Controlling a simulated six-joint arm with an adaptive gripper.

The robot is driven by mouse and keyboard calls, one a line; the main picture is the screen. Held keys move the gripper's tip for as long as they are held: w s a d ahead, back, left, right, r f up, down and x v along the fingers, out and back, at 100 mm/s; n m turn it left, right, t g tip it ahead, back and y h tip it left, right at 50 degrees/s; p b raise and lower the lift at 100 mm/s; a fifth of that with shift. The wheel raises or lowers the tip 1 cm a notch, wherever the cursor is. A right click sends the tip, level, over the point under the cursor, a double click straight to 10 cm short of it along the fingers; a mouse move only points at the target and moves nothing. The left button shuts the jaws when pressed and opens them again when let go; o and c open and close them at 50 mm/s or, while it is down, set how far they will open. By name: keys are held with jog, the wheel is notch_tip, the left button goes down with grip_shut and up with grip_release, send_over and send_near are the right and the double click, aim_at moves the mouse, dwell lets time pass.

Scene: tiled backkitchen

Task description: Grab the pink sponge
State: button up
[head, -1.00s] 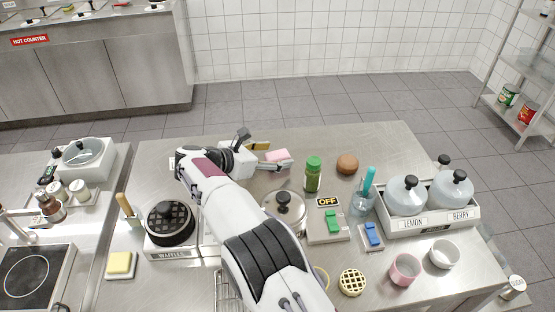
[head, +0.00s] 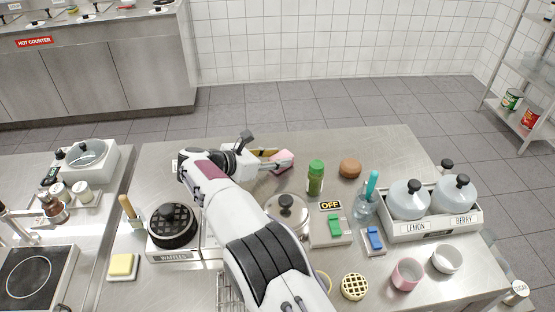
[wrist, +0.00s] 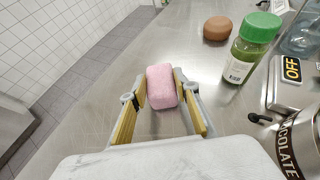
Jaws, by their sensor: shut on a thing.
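The pink sponge (wrist: 161,86) is a small rounded block between my gripper's fingertips in the wrist view. In the head view the pink sponge (head: 282,160) shows at the end of my gripper (head: 272,160), near the back of the steel counter. In the wrist view my gripper (wrist: 161,92) has one yellow-padded finger on each side of the sponge and is shut on it. I cannot tell whether the sponge touches the counter.
A green-capped jar (head: 315,178) and a brown round item (head: 350,168) stand to the right. The counter's back strip is mostly clear.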

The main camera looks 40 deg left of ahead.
notch_tip(320, 180, up, 10)
dwell(0.6)
jog(key=shift+f, duration=0.1)
